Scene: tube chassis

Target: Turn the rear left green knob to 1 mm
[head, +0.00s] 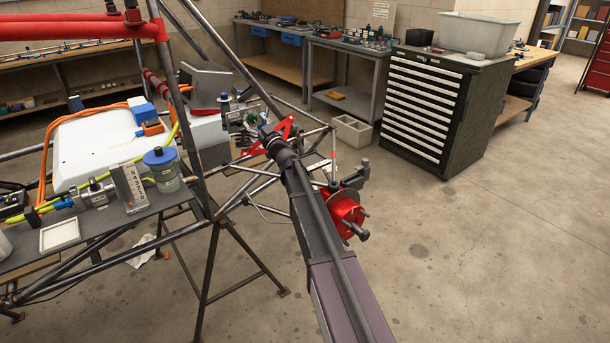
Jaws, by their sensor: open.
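The tube chassis (257,189) stands on the left on dark trestle legs. My arm reaches from the bottom middle up to the chassis. My gripper (266,131) is small and dark at the far end of the arm, close to the red suspension arms (287,130) and the small parts around them. It is open, and I see nothing held in it. I cannot make out a green knob; it is either hidden or too small to tell. A red wheel hub (346,213) with studs is just right of my arm.
A dark drawer cabinet (427,112) stands behind, with a grey bin (478,35) on top. The floor (490,235) at right is clear.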

